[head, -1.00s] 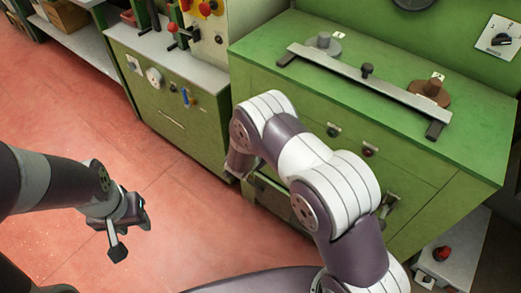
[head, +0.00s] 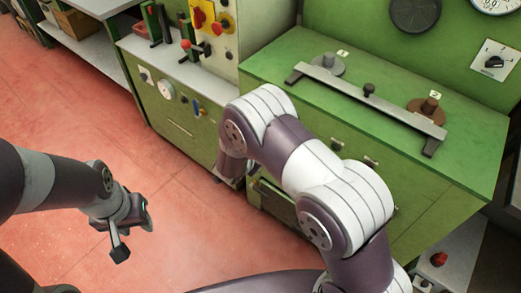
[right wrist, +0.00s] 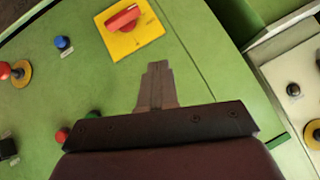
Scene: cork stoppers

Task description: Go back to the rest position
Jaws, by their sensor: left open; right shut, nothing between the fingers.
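My left gripper (head: 120,250) hangs over the red floor at the lower left, open and empty, touching nothing. My right arm (head: 300,160) crosses the middle of the head view, in front of the green cabinet. Its hand is mostly hidden there behind the arm. In the right wrist view my right gripper (right wrist: 157,75) is shut with nothing between its fingers, against a green panel. On the green cabinet top stand a grey knobbed disc (head: 328,68) by label 1 and a brown knobbed disc (head: 424,112) by label 2.
A grey bar with a black knob (head: 350,85) lies along the green cabinet top (head: 290,55). A second cabinet (head: 180,100) with switches stands at the back. In the right wrist view a red switch on a yellow plate (right wrist: 145,43) is near the fingers. Red floor is clear at left.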

